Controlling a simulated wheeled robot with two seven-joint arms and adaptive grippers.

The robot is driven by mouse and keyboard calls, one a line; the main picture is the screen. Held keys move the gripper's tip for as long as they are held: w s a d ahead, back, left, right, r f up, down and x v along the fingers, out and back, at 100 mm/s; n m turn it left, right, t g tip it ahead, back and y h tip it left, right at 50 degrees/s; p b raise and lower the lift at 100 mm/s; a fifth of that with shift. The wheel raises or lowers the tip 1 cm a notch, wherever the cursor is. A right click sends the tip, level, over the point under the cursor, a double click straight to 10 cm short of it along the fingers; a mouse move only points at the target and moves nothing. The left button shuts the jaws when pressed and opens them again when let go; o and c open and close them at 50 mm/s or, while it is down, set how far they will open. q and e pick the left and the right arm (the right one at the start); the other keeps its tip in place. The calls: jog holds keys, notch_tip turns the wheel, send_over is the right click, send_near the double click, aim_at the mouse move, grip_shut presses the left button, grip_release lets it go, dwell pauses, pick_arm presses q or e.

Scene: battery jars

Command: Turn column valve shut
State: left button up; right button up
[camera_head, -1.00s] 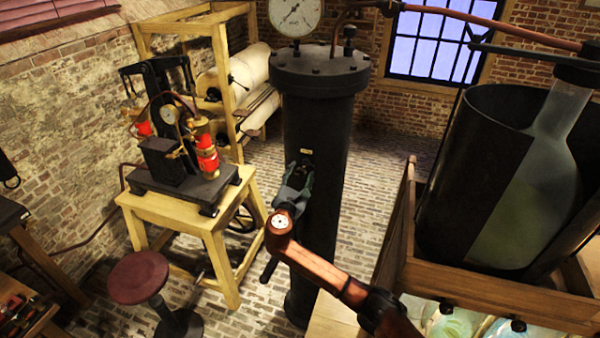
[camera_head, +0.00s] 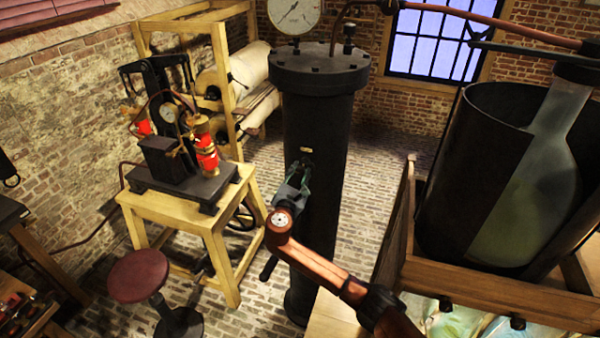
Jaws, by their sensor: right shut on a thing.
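A tall black column (camera_head: 316,130) with a bolted flange top stands in the middle of the view. Its valve is on the column's front, low on the left side, and is mostly hidden by my gripper. My right gripper (camera_head: 301,174) is at that valve, with its fingers closed on it. My right arm, copper-coloured, reaches in from the bottom right. My left gripper is not in view.
A wooden table (camera_head: 185,207) with a black and red apparatus (camera_head: 175,150) stands at left, a round stool (camera_head: 138,276) in front of it. A wooden crate with a large dark vessel (camera_head: 470,175) and glass jar fills the right. A pressure gauge (camera_head: 295,14) sits above the column. Brick floor shows between.

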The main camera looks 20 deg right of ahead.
jog(key=shift+f, duration=0.1)
jog(key=shift+f+m+b, duration=0.1)
jog(key=shift+m+b, duration=0.6)
jog(key=shift+b, duration=0.3)
jog(key=m+h+b, duration=0.1)
jog(key=m+b, duration=1.2)
jog(key=b, duration=0.1)
jog(key=shift+a, duration=0.1)
jog(key=m+b, duration=0.3)
jog(key=shift+m+h+b, duration=0.4)
jog(key=shift+m+b, duration=0.1)
jog(key=shift+m, duration=0.2)
jog(key=shift+r, duration=0.2)
jog(key=o, duration=1.2)
jog(key=shift+r, duration=0.1)
jog(key=shift+c, duration=0.2)
